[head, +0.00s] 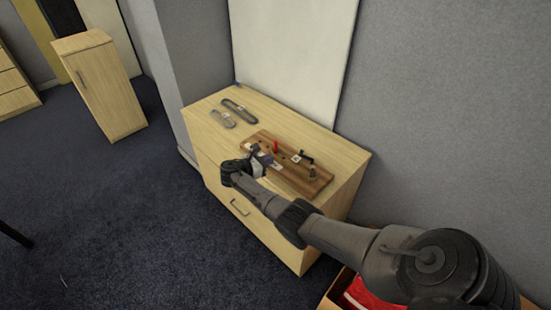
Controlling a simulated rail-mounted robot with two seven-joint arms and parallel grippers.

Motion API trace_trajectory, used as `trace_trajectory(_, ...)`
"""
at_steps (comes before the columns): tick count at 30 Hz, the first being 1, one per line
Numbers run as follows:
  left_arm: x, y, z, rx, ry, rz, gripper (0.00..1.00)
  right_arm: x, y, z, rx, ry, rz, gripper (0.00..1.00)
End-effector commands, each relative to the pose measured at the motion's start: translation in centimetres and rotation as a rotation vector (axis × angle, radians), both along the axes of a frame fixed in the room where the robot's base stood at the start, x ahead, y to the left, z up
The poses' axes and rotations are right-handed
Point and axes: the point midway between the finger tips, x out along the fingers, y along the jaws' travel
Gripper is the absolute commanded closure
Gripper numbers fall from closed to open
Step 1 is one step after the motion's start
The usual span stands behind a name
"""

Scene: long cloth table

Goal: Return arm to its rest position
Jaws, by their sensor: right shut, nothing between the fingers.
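My right arm reaches in from the lower right. Its gripper (262,156) is shut and empty at the front left part of a brown wooden board (316,187), and I cannot tell whether it touches the board. The board lies on top of a pale wooden cabinet (342,155). A small red upright thing (275,146), a black thing (303,156) and a small brownish upright thing (312,172) stand on the board. My wrist hides part of the cabinet's front edge. My left gripper is not in view.
Two grey elongated things, one longer (240,111) and one shorter (222,119), lie at the cabinet's back left. A white panel (290,55) and grey wall (440,110) stand behind. An open drawer or box with something red (372,300) is below my arm.

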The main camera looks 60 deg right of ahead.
Motion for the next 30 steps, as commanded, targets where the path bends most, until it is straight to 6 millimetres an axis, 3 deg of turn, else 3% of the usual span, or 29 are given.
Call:
trace_trajectory(25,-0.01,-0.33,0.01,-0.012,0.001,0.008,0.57,0.32,0.51,0.14,-0.001,-0.002,0.000,1.00)
trace_trajectory(30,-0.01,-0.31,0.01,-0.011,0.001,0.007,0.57,0.32,0.49,0.13,-0.043,-0.087,-0.022,1.00)
